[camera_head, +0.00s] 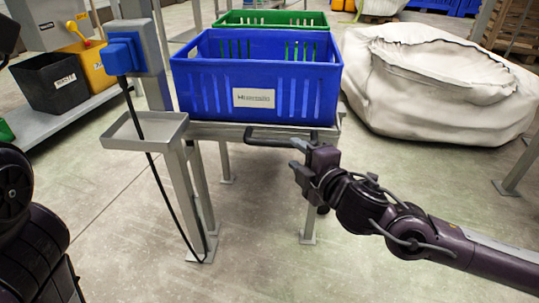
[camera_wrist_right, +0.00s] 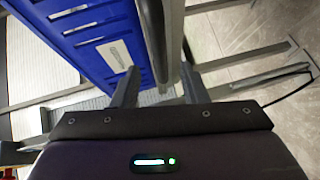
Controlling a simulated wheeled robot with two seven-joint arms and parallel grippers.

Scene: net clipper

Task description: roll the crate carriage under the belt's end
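A blue crate (camera_head: 255,85) with a white label stands on a grey carriage or frame (camera_head: 215,130), whose dark handle bar (camera_head: 290,135) sticks out at the front. The blue crate also shows in the right wrist view (camera_wrist_right: 90,35). My right gripper (camera_head: 296,155) is at the handle's right part. In the right wrist view, its two fingers (camera_wrist_right: 158,80) are apart, with the dark handle bar (camera_wrist_right: 157,35) running between them and a gap showing beside it. My left gripper is out of view. I cannot make out the belt's end or any carriage wheels.
A green crate (camera_head: 270,18) is behind the blue one. A post with a blue box (camera_head: 122,55), a small tray (camera_head: 145,132) and a hanging cable stand at left. A large white bag (camera_head: 430,85) lies at right. The floor in front is clear.

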